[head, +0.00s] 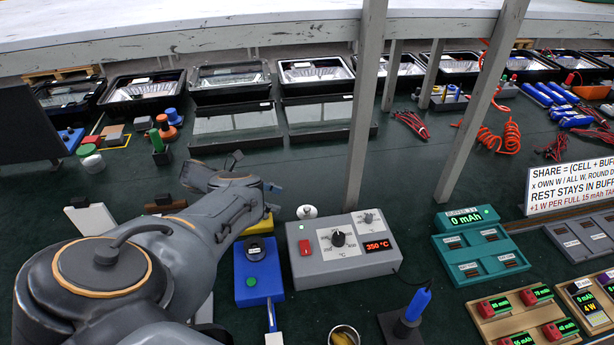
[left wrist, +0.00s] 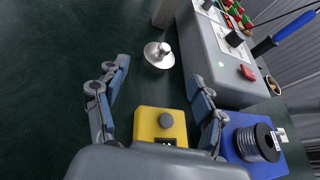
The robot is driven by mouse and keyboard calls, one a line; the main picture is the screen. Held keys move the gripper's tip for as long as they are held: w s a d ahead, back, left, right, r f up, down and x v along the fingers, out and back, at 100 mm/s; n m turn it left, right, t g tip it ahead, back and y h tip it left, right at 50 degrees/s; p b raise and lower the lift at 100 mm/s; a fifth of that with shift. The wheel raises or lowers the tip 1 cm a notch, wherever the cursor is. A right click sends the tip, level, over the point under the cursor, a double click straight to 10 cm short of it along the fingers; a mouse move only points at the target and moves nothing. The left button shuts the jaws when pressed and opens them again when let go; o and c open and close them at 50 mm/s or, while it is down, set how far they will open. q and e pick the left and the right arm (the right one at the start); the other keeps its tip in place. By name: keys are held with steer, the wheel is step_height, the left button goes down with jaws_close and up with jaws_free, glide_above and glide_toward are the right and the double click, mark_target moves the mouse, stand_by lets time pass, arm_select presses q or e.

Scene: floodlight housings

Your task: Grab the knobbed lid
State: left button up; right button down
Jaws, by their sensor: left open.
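The knobbed lid, a shiny silver disc with a small knob on top, lies on the dark green bench top in the left wrist view (left wrist: 158,58). In the head view, it is the small pale round thing (head: 306,212) just behind the grey temperature unit. My left gripper (head: 213,168) is open and empty. In the left wrist view, its fingers (left wrist: 159,72) are spread wide, with the lid ahead of them, close to the line between the tips and not touched. My right gripper is in neither view.
A yellow box with a grey button (left wrist: 160,125) sits between the finger bases, low in the wrist view. The grey temperature unit (head: 342,250) stands close beside the lid. A blue box (head: 258,270) is nearby. Bench left of the lid in the wrist view is clear.

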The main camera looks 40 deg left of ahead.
mark_target(299, 210)
arm_select(q)
steer(key=b+x, duration=0.1)
steer(key=x, duration=0.2)
steer(key=shift+a+f, duration=0.15)
steer(key=shift+w+d+f, duration=0.15)
steer(key=shift+d+f, duration=0.05)
steer(key=shift+f, duration=0.05)
steer(key=b+x, duration=0.2)
steer(key=x, duration=0.2)
steer(key=shift+w+d+b, duration=0.2)
steer(key=shift+w+b, duration=0.05)
steer(key=shift+b, duration=0.05)
steer(key=shift+s, duration=0.1)
steer(key=shift+c, duration=1)
steer(key=c, duration=1)
